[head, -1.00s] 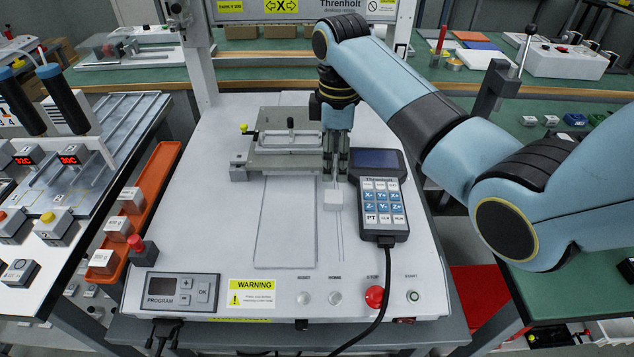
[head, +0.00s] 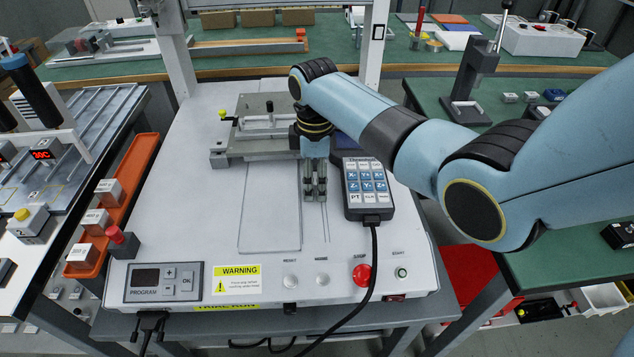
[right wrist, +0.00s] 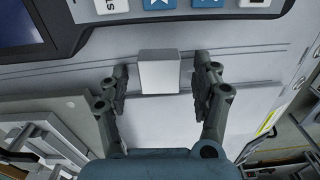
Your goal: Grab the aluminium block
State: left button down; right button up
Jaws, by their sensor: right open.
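The aluminium block (right wrist: 158,72) is a small pale block on the white machine top. In the right wrist view it stands between the two spread fingers of my right gripper, with a visible gap to each finger. In the head view my right gripper (head: 315,190) points down over the block's spot and hides the block. The right gripper is open and holds nothing. I cannot tell exactly how high the fingertips are. My left gripper is not in view.
A pendant with keys (head: 367,192) lies just right of the gripper. A grey metal fixture (head: 235,150) stands behind and left. A red stop button (head: 361,275) is at the machine's front. An orange tray (head: 128,205) lies along the left.

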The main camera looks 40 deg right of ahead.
jog(key=c, duration=1.2)
jog(key=shift+c, duration=0.5)
jog(key=shift+r, duration=0.2)
